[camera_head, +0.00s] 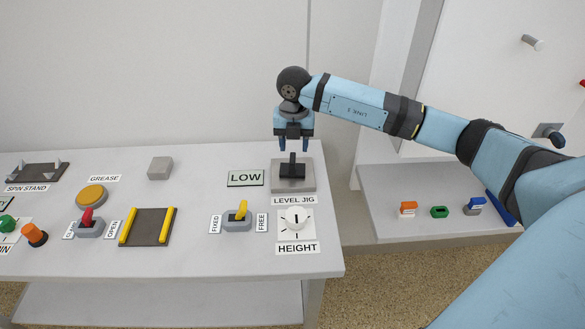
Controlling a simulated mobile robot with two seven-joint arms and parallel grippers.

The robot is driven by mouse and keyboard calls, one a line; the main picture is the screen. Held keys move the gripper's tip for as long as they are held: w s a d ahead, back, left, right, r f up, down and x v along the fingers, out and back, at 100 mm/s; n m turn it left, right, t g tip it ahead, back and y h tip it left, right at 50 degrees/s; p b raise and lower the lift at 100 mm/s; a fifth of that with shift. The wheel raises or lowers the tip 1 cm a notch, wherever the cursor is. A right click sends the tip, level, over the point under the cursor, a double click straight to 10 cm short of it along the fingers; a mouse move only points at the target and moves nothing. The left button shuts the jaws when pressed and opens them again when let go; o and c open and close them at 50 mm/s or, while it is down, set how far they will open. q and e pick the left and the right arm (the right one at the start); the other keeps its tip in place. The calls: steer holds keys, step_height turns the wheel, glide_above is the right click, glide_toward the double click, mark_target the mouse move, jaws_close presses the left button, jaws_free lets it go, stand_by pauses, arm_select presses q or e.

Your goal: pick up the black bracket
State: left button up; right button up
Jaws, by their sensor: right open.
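The black bracket (292,170) stands on the grey level jig (292,184) at the right end of the table. It has a flat base and an upright part. My left gripper is not in view.
A LOW sign (245,178) stands left of the jig, and a white HEIGHT knob (297,217) is in front. A yellow FIXED/FREE switch (238,215) is nearby. A lower side table (385,215) at right holds small coloured parts.

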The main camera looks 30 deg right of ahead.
mark_target(292, 158)
steer(key=f, duration=0.5)
steer(key=shift+a+f, duration=0.25)
steer(key=shift+f, duration=0.05)
steer(key=shift+c, duration=0.5)
jaws_close()
